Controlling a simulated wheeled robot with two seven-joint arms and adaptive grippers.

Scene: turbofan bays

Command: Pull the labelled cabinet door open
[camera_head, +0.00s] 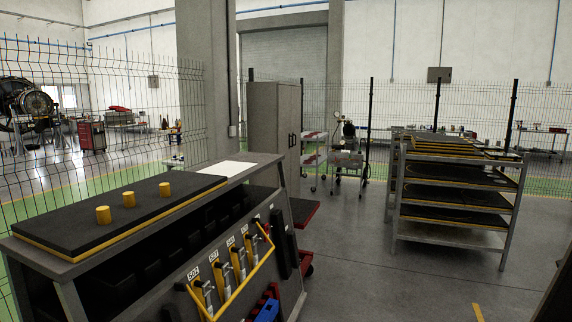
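A tall grey cabinet (264,118) stands in the middle distance, beside a concrete pillar. Its narrow door side (289,115) faces right and is seen at a steep angle. Small dark handles (291,139) show near the middle of that side, and the doors look shut. I cannot make out any label on it. The cabinet's lower part is hidden behind the workbench. Neither of my grippers is in view.
A workbench (262,160) with a black, yellow-edged mat, yellow cylinders and numbered tools fills the left foreground. A shelf rack (511,190) with dark trays stands right. A trolley (313,157) stands beyond the cabinet. Grey floor (350,240) between bench and rack is clear.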

